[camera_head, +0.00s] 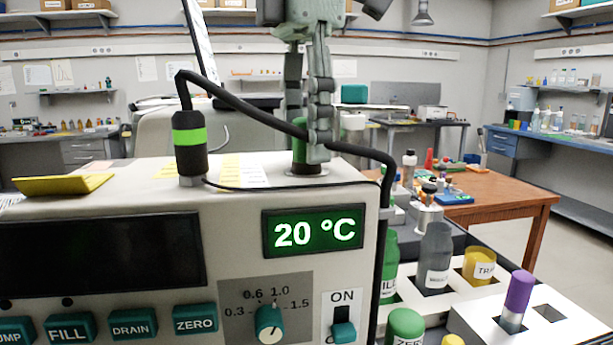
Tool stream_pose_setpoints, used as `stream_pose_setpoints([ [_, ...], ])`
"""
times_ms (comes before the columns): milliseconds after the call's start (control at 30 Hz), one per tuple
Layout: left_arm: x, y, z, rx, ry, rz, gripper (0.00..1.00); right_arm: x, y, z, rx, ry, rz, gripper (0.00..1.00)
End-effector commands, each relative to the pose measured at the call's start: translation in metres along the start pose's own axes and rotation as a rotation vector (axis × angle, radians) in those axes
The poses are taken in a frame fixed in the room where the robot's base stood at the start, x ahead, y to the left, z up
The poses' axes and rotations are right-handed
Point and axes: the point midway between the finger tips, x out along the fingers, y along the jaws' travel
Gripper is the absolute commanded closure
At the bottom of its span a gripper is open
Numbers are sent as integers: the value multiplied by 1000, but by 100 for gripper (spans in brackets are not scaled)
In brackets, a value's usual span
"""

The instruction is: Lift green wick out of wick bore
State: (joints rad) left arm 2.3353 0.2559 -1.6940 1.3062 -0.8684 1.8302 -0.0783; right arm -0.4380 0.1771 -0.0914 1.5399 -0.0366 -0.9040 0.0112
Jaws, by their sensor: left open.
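The green wick (299,153) stands upright in the wick bore (306,170) on top of the beige instrument (150,205). Its upper part is partly hidden by my gripper and a black cable. My left gripper (308,132) points down from above at the wick, with one finger toward its left and the other in front of its right side. The fingers are open; I cannot tell whether either touches the wick. My right gripper is not in view.
A black probe with a green band (189,142) stands left of the wick. Its thick black cable (245,108) arches across in front of my fingers. A yellow plate (63,185) lies at the left. Bottles (437,255) and a white rack (555,335) stand at the lower right.

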Motion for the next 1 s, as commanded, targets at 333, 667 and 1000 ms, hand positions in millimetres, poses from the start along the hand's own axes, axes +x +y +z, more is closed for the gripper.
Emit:
stream_pose_setpoints([
  [333,0,0,0,0,1,0,85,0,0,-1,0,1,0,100],
  [667,0,0,0,0,0,0,100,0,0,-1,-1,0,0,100],
  [1000,-7,0,1,0,-1,1,100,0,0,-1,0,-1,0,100],
])
